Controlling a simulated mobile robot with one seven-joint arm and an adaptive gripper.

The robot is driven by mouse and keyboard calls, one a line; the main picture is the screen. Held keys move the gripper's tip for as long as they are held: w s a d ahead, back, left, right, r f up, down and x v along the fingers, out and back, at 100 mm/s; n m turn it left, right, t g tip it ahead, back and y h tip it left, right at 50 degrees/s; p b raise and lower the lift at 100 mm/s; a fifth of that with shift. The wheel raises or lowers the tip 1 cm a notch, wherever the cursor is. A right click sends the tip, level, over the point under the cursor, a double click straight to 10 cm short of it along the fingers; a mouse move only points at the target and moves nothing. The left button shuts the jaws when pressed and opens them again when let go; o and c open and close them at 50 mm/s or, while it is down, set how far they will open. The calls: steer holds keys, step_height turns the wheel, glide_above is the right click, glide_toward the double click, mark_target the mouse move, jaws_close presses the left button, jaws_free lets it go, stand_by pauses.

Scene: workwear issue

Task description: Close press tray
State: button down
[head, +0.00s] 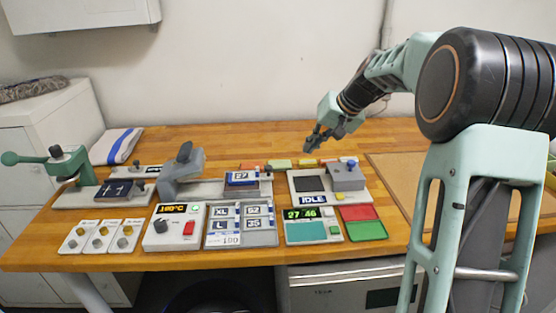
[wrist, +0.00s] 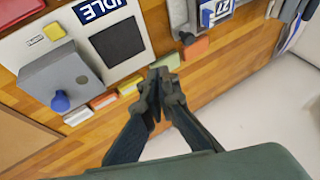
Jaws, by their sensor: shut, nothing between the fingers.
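The grey press (head: 183,168) stands left of the middle of the bench in the head view. A light grey tray (head: 208,188) reaches out from it to the right, so it looks pulled out. A dark blue piece with a white label (head: 242,178) lies on the tray's right end. In the wrist view, part of the tray (wrist: 180,14) and the labelled piece (wrist: 216,10) show at the top edge. My gripper (head: 311,145) is shut and empty, above the back of the bench, to the right of the tray. In the wrist view its fingertips (wrist: 160,76) touch each other.
A device with an IDLE display (head: 313,199) and a grey block (head: 346,177) stands right of the tray. Several small coloured blocks (head: 281,164) lie behind it. A green-handled lever device (head: 62,165) is at far left. The back of the bench (head: 235,140) is mostly clear.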

steer(key=x, duration=1)
steer(key=shift+a+f, duration=0.1)
steer(key=shift+a, duration=0.4)
steer(key=shift+w+a+p, duration=0.1)
steer(key=shift+a+p, duration=0.25)
steer(key=shift+a, duration=0.9)
steer(key=shift+w+a+f, duration=0.1)
steer(key=shift+a+f, duration=0.05)
steer(key=shift+a, duration=0.3)
steer(key=a, duration=1.3)
steer(key=shift+a, duration=0.2)
steer(key=shift+d, duration=0.15)
